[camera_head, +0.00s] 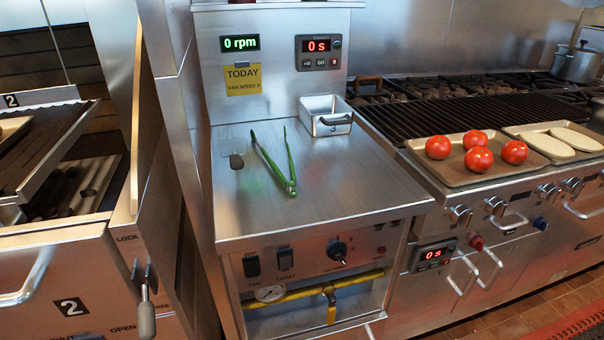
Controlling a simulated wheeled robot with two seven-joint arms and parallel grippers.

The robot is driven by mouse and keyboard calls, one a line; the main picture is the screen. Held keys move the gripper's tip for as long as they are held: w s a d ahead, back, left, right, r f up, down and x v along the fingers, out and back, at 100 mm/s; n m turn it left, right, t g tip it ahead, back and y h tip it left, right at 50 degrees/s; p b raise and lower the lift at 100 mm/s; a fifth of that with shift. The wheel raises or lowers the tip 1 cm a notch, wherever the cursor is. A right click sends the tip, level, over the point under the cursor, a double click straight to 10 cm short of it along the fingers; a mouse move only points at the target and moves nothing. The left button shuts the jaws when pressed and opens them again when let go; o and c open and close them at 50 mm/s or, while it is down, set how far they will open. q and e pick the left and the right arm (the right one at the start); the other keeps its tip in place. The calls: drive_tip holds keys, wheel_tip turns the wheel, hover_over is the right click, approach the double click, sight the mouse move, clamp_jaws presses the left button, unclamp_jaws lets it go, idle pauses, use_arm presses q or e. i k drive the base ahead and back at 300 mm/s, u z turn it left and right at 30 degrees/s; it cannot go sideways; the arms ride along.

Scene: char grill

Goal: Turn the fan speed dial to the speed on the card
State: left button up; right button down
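The yellow card (243,80) on the steel back panel reads "TODAY" with a fan speed line under it; the digit is too small to read surely. A dark round dial (338,251) sits on the front panel below the counter, at the right; its label and pointer setting are too small to read. A green readout (240,43) above the card shows 0 rpm. Two dark rocker switches, one labelled like "FAN" (252,265) and one like "LIGHT" (286,259), sit left of the dial. Neither of my grippers is in view.
Green tongs (273,162) and a small steel pan (325,116) lie on the counter. A yellow pipe with a valve handle (331,304) and a gauge (269,293) run below the dial. A grill with trays of tomatoes (438,147) and pale slabs is at right.

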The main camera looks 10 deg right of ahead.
sight(338, 251)
drive_tip(key=k, duration=0.5)
drive_tip(key=u, duration=1.1)
drive_tip(key=i, duration=0.7)
drive_tip(key=z, duration=1.6)
